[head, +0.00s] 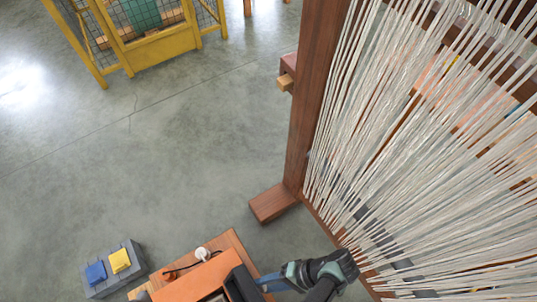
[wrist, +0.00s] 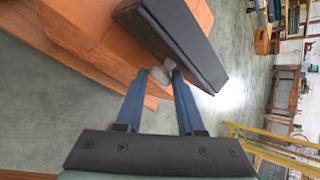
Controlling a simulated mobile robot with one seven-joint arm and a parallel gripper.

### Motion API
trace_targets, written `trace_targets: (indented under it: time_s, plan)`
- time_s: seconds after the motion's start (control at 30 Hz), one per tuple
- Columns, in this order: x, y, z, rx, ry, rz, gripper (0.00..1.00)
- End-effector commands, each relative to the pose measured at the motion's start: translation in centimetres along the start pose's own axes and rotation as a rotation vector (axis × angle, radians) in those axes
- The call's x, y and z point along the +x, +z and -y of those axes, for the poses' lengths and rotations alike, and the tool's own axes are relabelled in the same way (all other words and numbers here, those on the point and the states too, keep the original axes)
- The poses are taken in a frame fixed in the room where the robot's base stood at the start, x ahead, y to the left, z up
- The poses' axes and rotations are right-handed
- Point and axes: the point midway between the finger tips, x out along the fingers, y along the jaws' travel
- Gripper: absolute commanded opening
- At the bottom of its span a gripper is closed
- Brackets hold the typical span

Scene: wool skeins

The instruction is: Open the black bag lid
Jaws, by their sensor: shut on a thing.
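The black lid (wrist: 187,38) is a thick dark slab beside an orange box-like body (wrist: 105,35) in the wrist view. In the head view the lid (head: 240,286) stands tilted up at the right side of the orange body (head: 190,284), with part of an opening showing at the bottom edge. My gripper (wrist: 161,76) has its blue fingers closed on a small grey knob (wrist: 152,59) at the lid's near face. In the head view my gripper (head: 262,283) reaches the lid from the right. The inside of the body is mostly cut off.
The body rests on a wooden surface (head: 232,240) with a small white round item (head: 202,253). A grey block (head: 112,270) with blue and yellow pads is on the left. A loom (head: 313,110) with white threads rises close on the right. Open floor (head: 170,150) lies beyond.

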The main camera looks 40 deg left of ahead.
Motion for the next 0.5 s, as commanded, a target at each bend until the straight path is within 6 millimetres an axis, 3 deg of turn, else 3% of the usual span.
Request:
trace_targets:
  time_s: [0.03, 0.37, 0.4, 0.5]
  plan:
    - [0.36, -0.02, -0.67, 0.01, 0.016, -0.002, 0.0]
    - [0.36, -0.03, -0.67, 0.01, 0.016, 0.0, 0.0]
    - [0.36, -0.04, -0.67, 0.01, 0.016, 0.0, 0.39]
    - [0.34, -0.07, -0.65, 0.009, 0.016, -0.001, 0.57]
